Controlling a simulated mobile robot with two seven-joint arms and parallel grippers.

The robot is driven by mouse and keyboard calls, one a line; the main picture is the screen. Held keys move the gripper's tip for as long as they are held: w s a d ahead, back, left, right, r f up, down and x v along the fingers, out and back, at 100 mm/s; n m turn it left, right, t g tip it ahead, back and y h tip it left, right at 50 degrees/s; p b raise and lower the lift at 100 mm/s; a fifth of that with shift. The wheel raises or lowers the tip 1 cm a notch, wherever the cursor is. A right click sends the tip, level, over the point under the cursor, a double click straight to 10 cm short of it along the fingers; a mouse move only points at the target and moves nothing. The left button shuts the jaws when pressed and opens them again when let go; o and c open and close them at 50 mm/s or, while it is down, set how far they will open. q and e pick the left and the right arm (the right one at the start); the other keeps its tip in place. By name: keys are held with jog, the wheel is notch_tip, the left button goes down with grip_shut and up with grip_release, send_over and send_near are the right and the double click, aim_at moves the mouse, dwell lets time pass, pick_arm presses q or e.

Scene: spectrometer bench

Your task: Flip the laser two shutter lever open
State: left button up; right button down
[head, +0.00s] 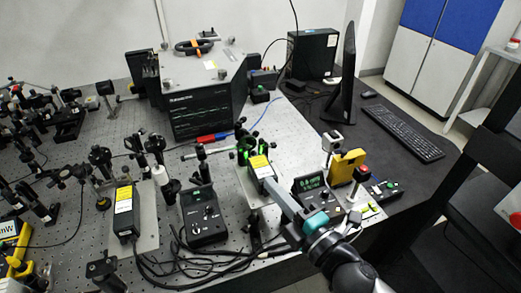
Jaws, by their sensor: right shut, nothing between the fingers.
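Two black laser boxes with yellow labels stand on the bench. One laser (125,210) is at the left. The other laser (260,164) is near the middle, with a green glow at its far end. I cannot read which is laser two, and no shutter lever can be made out. My right gripper (270,186) reaches in from the lower right. It is shut and empty, its tip at the near end of the middle laser. I cannot tell if it touches. My left gripper is out of view.
A black controller (204,216) with cables stands left of my right gripper. A display unit (310,190), a yellow block (347,166) and a red-topped button (362,173) stand close on its right. Optics posts crowd the left. A monitor (340,80) and keyboard (402,131) are behind right.

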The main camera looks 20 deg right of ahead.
aim_at(262, 163)
jog(key=p+x, duration=0.1)
jog(key=x, duration=0.8)
jog(key=shift+w+r+p, duration=0.1)
jog(key=shift+w+p, duration=0.25)
jog(key=shift+p, duration=0.05)
jog(key=w+d, duration=0.1)
jog(key=d, duration=0.1)
jog(key=shift+w+d+f, duration=0.25)
jog(key=shift+w+d, duration=0.1)
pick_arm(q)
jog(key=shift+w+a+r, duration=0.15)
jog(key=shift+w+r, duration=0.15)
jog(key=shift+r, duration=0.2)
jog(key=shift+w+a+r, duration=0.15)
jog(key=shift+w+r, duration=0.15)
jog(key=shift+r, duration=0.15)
pick_arm(e)
jog(key=shift+w+d, duration=0.2)
jog(key=shift+d, duration=0.15)
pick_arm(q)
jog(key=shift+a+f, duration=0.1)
pick_arm(e)
jog(key=shift+d, duration=0.15)
